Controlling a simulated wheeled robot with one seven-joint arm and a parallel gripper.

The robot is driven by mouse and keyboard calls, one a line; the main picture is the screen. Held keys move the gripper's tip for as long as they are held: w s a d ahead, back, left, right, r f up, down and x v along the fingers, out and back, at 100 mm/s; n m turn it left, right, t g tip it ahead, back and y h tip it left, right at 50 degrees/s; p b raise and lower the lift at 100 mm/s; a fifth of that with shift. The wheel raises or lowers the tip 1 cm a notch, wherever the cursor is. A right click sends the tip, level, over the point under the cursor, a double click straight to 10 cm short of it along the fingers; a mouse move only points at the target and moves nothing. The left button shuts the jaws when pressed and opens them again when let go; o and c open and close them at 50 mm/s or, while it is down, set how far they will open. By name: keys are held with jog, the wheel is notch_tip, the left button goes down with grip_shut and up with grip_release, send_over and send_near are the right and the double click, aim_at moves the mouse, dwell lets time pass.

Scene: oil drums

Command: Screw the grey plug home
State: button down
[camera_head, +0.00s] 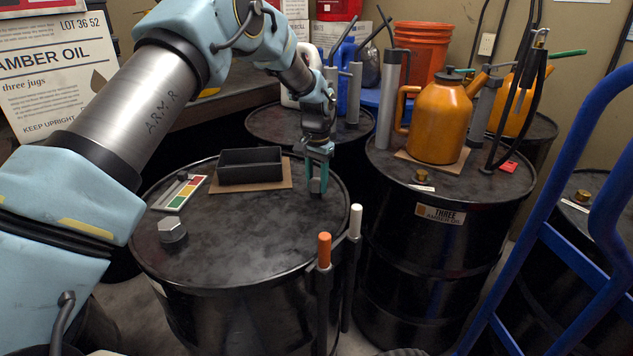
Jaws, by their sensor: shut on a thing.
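The near black drum (235,255) stands upright in the middle of the view. My gripper (317,186) points down over the right rear part of its lid, with its teal fingers close together. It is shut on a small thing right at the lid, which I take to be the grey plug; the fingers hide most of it. I cannot tell how deep it sits or whether it is straight.
A dark open tray (250,166) on cardboard stands left of my gripper. A colour chart (181,192) lies at the lid's left. Orange- and white-topped rods (324,250) rise at the front right edge. An amber jug (440,120) stands on the right drum. A blue hand truck (560,240) is far right.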

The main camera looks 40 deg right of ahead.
jog(key=m, duration=0.3)
jog(key=shift+s+m, duration=0.1)
jog(key=shift+m, duration=0.3)
jog(key=m, duration=0.2)
jog(key=shift+f+m+p, duration=0.1)
jog(key=shift+m+p, duration=0.2)
jog(key=m+p, duration=0.1)
jog(key=m, duration=0.5)
jog(key=shift+s, duration=0.15)
jog(key=shift+c, duration=1.8)
grip_release()
